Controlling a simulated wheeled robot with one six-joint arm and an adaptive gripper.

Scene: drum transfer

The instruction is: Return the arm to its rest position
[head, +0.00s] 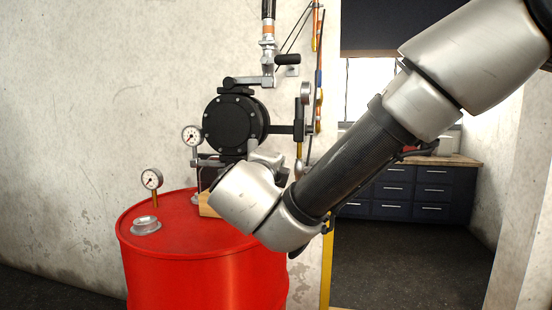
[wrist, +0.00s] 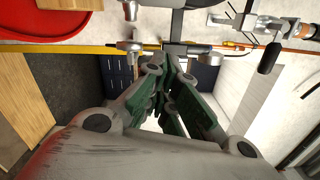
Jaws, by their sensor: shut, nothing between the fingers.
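My arm (head: 345,160) reaches in from the upper right of the head view and slopes down to the left. Its wrist end is in front of the red drum (head: 205,285) and the pump. My gripper (wrist: 168,80) shows in the wrist view with its green-padded fingers shut and nothing held. In the head view the fingers are hidden behind my wrist links. The drum's red edge (wrist: 50,22) shows at the top left of the wrist view.
A black pump (head: 236,124) with pipes and a handle stands above the drum. Gauges (head: 151,179) and a metal cap (head: 146,226) are on the drum top. A doorway at right opens to dark drawers (head: 415,192). A plastered wall (head: 80,100) is behind.

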